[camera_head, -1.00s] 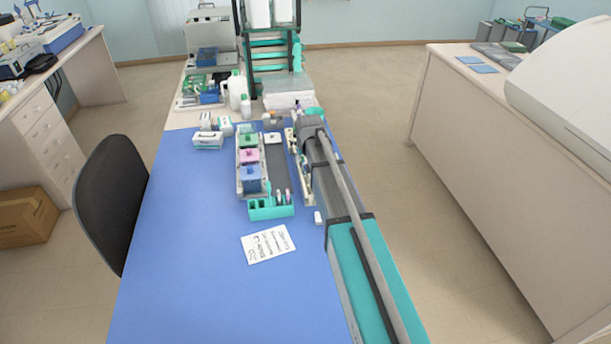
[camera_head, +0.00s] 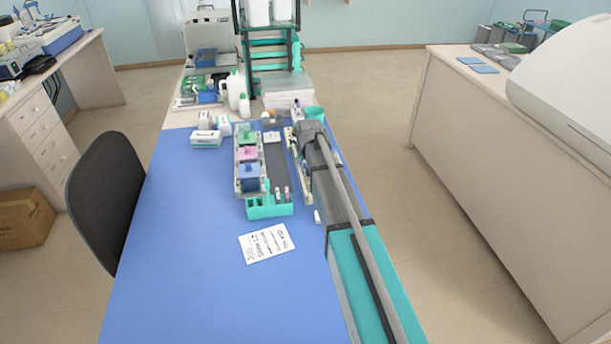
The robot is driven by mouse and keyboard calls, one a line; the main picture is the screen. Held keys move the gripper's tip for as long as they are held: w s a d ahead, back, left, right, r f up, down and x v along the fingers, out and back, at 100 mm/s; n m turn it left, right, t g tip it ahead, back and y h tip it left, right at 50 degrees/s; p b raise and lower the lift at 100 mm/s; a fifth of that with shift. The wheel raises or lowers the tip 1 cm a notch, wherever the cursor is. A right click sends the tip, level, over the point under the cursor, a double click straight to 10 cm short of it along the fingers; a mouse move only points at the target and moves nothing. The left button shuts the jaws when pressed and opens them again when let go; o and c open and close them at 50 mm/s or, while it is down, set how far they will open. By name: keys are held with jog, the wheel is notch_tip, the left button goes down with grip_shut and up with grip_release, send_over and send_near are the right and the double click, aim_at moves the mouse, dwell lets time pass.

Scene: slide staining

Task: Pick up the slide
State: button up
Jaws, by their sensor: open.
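My arm reaches from the lower right along the right side of the blue bench mat. My gripper (camera_head: 311,128) is at its far end, beside the staining station, small and mostly hidden by my own wrist. It is open, and I see nothing held in it. I cannot make out a glass slide for certain. A small white piece (camera_head: 271,137) lies at the far end of the dark strip (camera_head: 276,160), left of my gripper. It is too small to tell whether this is the slide.
Left of the strip stand green (camera_head: 246,135), pink (camera_head: 248,153) and blue (camera_head: 251,173) staining jars. A teal holder (camera_head: 269,207) with small vials is in front. A written card (camera_head: 266,244) lies nearer. Bottles (camera_head: 236,88) and a rack stand behind. The mat's left front is clear.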

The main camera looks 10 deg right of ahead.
jog(key=shift+w+f+b, duration=0.25)
jog(key=shift+f+b, duration=0.1)
jog(key=shift+f, duration=0.35)
grip_shut()
dwell(0.3)
